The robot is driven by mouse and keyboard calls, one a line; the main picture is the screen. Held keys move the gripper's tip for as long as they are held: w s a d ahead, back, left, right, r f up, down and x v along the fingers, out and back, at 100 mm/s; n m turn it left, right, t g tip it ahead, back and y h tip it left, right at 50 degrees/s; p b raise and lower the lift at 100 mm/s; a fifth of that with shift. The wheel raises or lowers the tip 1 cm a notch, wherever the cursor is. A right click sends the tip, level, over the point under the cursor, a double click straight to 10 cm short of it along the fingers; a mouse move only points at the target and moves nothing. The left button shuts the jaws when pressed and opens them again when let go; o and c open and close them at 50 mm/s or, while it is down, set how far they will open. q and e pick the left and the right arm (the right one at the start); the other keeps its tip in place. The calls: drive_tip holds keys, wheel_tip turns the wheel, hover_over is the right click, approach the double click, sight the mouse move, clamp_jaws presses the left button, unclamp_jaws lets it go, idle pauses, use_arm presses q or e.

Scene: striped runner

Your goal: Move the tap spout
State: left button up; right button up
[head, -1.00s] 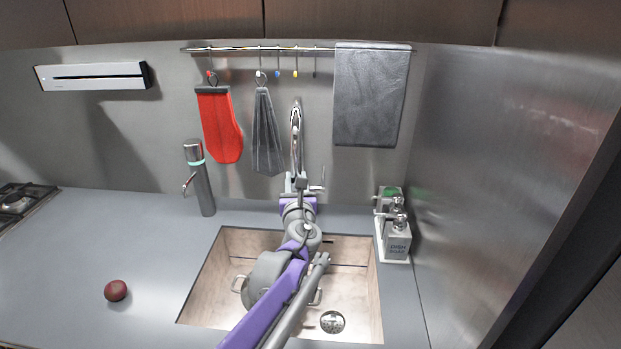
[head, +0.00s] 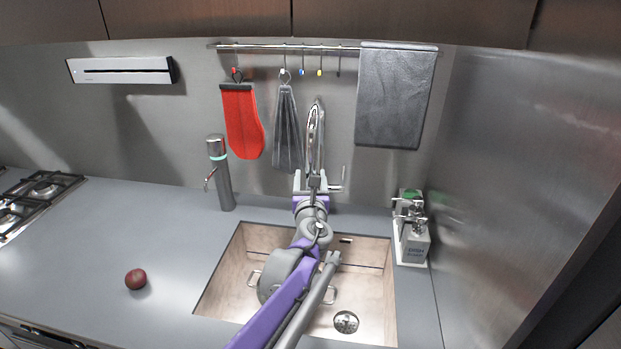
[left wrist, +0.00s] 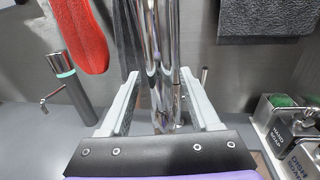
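The chrome tap (head: 316,135) stands behind the sink, its tall curved spout rising against the back wall. My left gripper (head: 312,184) is at the lower part of the tap, its arm reaching across the sink. In the left wrist view, the open fingers (left wrist: 160,75) stand on either side of the chrome tap pipes (left wrist: 163,60), with gaps visible on both sides. The tap's lever (head: 339,183) sticks out to the right of the gripper. The tap's base is largely hidden by the gripper. My right gripper is not in view.
The sink (head: 378,300) holds a handled object mostly hidden by my arm. Soap dispensers (head: 412,235) stand right of it; a slim grey dispenser (head: 222,175) stands left. A red mitt (head: 242,120), grey cloth (head: 287,130) and towel (head: 395,95) hang behind. The left counter is mostly clear.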

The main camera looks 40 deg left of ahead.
use_arm(q)
drive_tip(key=shift+d, duration=0.1)
drive_tip(key=v, duration=1)
drive_tip(key=shift+s+d+b, duration=0.2)
drive_tip(key=shift+s+b, duration=0.1)
drive_tip(key=shift+b, duration=0.05)
